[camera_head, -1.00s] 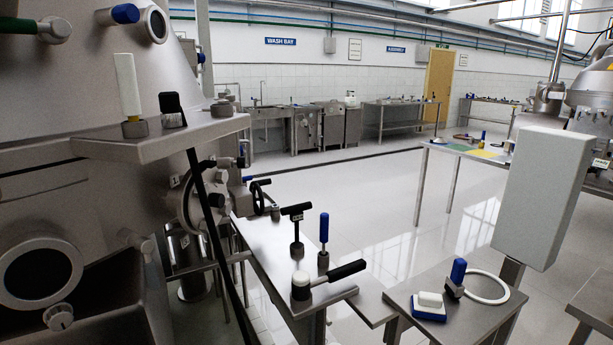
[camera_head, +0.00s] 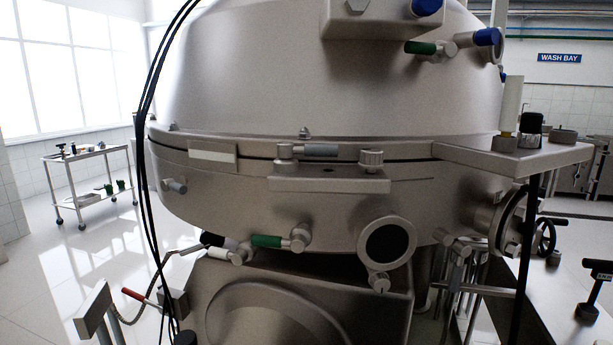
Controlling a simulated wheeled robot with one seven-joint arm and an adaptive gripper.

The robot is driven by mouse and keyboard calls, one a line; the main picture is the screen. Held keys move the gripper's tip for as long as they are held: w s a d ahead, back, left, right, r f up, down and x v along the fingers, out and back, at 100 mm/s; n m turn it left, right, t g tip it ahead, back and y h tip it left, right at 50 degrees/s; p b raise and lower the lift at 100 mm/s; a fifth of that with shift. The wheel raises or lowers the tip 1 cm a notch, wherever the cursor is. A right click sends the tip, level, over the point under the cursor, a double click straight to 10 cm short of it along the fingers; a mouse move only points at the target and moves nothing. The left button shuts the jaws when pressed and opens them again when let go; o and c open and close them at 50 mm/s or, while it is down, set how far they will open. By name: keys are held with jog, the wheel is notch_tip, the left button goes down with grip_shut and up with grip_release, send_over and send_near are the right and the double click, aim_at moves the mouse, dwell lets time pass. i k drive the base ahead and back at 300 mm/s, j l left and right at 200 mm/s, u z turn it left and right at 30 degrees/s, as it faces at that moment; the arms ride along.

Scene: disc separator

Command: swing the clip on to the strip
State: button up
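My gripper is not in view. Which part is the clip is not certain. A red-handled piece (camera_head: 134,295) with a dark curved cable is at the lower left, between a tilted grey box (camera_head: 94,311) and a small grey block (camera_head: 173,303). A lever with a grey grip (camera_head: 318,151) lies level across the seam of the big steel separator (camera_head: 300,80). A pale flat strip (camera_head: 212,152) is fixed at the seam, left of this lever and apart from it. I cannot tell whether it is the strip meant.
A steel ledge (camera_head: 328,181) juts out below the lever. Dark cables (camera_head: 147,130) hang at the left. A wheeled trolley (camera_head: 92,172) stands on open floor at far left.

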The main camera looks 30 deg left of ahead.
aim_at(170, 184)
jog(key=u, duration=1.7)
jog(key=i+j+u, duration=0.1)
jog(key=i+u, duration=0.25)
